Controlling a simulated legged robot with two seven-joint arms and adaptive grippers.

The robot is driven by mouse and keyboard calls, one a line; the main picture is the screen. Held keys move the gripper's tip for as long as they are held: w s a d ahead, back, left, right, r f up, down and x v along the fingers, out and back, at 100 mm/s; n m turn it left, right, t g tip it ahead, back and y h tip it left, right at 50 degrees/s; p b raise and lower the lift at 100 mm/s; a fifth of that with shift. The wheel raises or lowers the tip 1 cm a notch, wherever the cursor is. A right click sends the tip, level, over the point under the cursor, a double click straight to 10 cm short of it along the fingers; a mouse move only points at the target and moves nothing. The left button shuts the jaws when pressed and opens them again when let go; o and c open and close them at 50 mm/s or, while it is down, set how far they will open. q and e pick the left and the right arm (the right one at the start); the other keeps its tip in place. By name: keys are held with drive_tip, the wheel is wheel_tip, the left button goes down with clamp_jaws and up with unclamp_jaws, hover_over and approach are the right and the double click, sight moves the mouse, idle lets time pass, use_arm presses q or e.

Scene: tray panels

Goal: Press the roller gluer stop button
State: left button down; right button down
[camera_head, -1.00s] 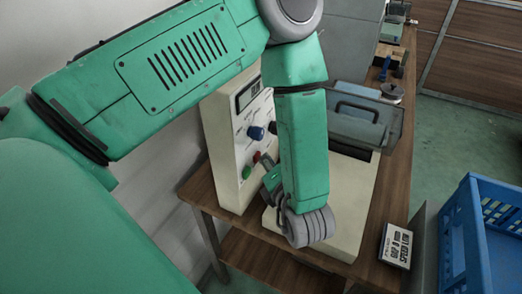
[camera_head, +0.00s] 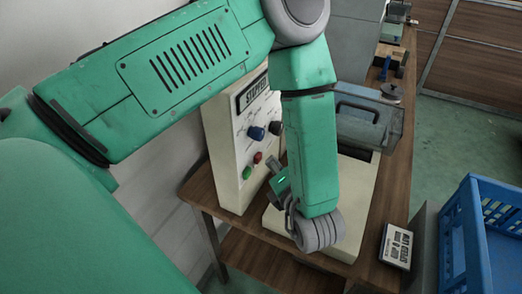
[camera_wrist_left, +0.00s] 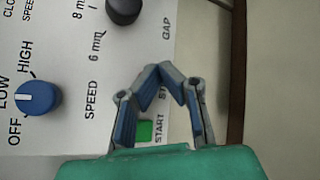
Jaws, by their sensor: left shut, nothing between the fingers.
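The roller gluer is a cream machine with an upright control panel (camera_head: 230,165) on a wooden table. Its red button (camera_head: 258,158) sits just above and right of a green button (camera_head: 247,173) in the head view. The display (camera_head: 253,92) shows a word that looks like STOPPED. My left gripper (camera_head: 271,168) is shut and empty, a little to the right of the red button and seemingly clear of the panel. In the left wrist view my closed fingertips (camera_wrist_left: 163,72) cover the stop button, and the green start button (camera_wrist_left: 145,130) shows between the fingers.
A blue knob (camera_head: 256,133) and a black knob (camera_head: 276,128) stick out of the panel above the buttons. A blue crate (camera_head: 480,240) is at the right.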

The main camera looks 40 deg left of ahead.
use_arm(q)
drive_tip(key=shift+d, duration=0.1)
drive_tip(key=d, duration=0.2)
drive_tip(key=w+d, duration=0.1)
drive_tip(key=d, duration=0.2)
drive_tip(key=shift+w+a, duration=0.1)
idle(0.7)
